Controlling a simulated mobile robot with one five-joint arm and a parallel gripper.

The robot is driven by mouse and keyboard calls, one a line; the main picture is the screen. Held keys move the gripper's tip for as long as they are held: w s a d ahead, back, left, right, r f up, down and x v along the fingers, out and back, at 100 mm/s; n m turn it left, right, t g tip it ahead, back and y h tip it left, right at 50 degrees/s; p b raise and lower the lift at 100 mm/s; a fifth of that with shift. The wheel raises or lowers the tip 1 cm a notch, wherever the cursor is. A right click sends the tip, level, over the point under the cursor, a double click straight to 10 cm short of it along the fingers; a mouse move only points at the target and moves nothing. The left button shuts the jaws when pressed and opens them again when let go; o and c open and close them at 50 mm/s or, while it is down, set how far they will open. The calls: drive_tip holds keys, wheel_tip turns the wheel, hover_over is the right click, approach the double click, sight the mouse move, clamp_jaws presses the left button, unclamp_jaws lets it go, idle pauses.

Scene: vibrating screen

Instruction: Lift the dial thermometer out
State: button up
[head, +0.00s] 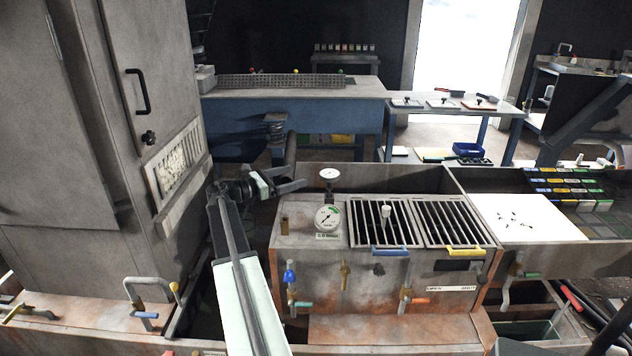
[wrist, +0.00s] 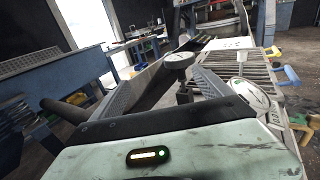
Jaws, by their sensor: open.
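The dial thermometer (head: 329,174) has a small round white face on a short stem. It stands up at the back left of the rusty tank's top. It also shows in the wrist view (wrist: 179,61), just beyond my fingers. My gripper (head: 290,184) is open and empty, to the left of the thermometer and apart from it in the head view. In the wrist view my gripper's fingers (wrist: 172,84) point towards the stem. I cannot tell how far the stem lies from them. The stem's lower end is hidden.
Two slotted grates (head: 449,222) with blue and yellow handles lie to the right, with a white knob (head: 385,211) above one. A tall metal cabinet (head: 95,130) stands at left.

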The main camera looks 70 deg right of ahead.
drive_tip(key=m+g+y, duration=0.1)
approach(337, 171)
drive_tip(key=x, duration=1)
drive_tip(key=shift+a, duration=0.1)
drive_tip(key=c, duration=1.5)
drive_tip(key=shift+s+r+p, duration=0.1)
drive_tip(key=shift+r+p, duration=2.8)
drive_tip(key=shift+r, duration=0.15)
wheel_tip(337, 171, up, 15)
drive_tip(key=p, duration=1.5)
